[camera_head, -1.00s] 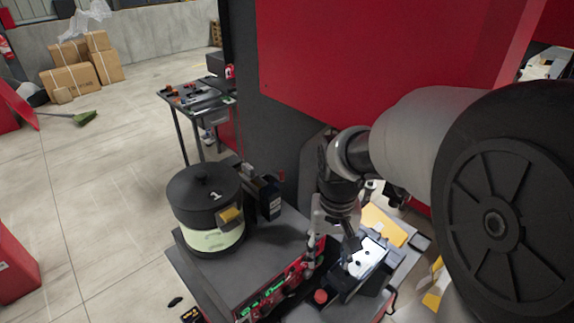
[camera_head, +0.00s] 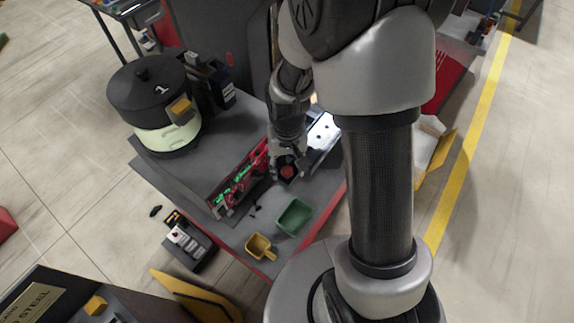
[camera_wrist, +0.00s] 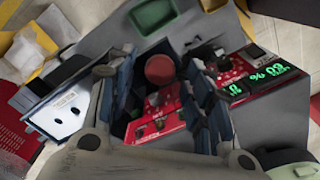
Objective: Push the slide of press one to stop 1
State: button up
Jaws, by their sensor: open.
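The knob also shows in the head view (camera_head: 288,172). The panel in the wrist view (camera_wrist: 160,122) has green lit digits and is partly hidden by the fingers. I cannot make out which part is the slide.
A white plate with dark holes (camera_head: 322,132) lies right of my gripper. A box with buttons (camera_head: 188,243) is front left. Bare bench lies between bowl and panel.

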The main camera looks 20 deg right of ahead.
jog(key=shift+f, duration=0.4)
jog(key=shift+c, duration=0.3)
grip_shut()
dwell(0.3)
